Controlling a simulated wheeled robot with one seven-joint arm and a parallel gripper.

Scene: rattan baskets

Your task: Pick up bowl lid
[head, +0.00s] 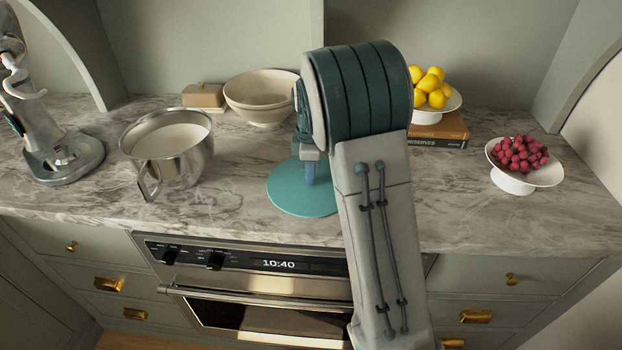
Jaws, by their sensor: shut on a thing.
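The bowl lid (295,198) is a flat, round, teal disc at the middle of the marble counter, near its front edge. My gripper (310,178) points down over the middle of the lid and is shut on it. The grip point itself is small and partly hidden by my gripper, and my arm covers the right side of the lid. I cannot tell whether the lid rests on the counter or is slightly above it.
A metal pot (168,150) and a stand mixer (62,150) stand left. Cream bowls (262,100) and a butter dish (203,96) are behind. An oven (270,290) is below the front edge.

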